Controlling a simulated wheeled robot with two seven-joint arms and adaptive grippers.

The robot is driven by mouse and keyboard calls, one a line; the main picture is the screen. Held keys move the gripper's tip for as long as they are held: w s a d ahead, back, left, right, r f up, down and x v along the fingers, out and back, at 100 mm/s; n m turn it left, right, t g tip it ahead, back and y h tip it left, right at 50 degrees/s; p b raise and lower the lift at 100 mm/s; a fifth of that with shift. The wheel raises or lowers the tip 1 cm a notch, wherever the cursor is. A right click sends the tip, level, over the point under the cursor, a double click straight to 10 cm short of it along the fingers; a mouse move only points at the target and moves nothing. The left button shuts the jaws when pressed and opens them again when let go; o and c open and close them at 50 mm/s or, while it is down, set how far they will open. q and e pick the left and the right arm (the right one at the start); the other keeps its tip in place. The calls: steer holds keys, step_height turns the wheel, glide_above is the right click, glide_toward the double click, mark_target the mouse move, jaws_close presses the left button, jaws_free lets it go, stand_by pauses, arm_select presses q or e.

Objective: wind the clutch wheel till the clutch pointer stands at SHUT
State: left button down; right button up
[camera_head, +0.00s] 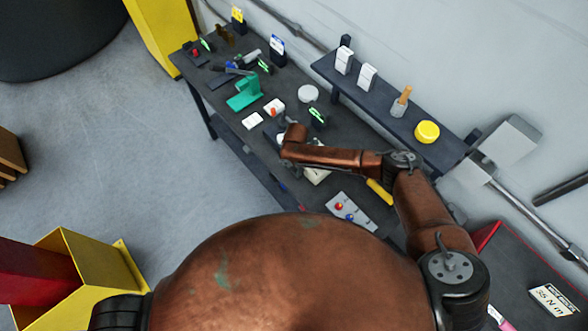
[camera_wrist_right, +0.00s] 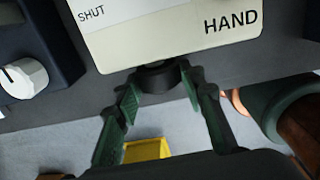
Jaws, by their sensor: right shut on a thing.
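In the right wrist view, a cream panel (camera_wrist_right: 175,32) carries the words SHUT at its upper left and HAND at its right. A dark round part, apparently the clutch wheel (camera_wrist_right: 158,78), sits under the panel's near edge. My right gripper (camera_wrist_right: 161,84) has its green-padded fingers on either side of this part and is shut on it. The clutch pointer cannot be made out. In the head view, my copper right arm reaches left over the workbench and hides most of the gripper and the panel. My left gripper is in neither view.
The dark workbench (camera_head: 228,118) holds a green stand (camera_head: 244,92), several small white and dark devices, and a grey plate (camera_head: 351,212) with red and blue knobs. A raised shelf (camera_head: 385,118) behind carries a yellow round piece (camera_head: 427,131). A white knob (camera_wrist_right: 23,78) stands left of the panel.

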stand_by(0.3)
stand_by(0.5)
steer(key=o, duration=1.1)
steer(key=shift+o, duration=0.2)
step_height(320, 180, up, 12)
steer(key=shift+s+d, duration=0.15)
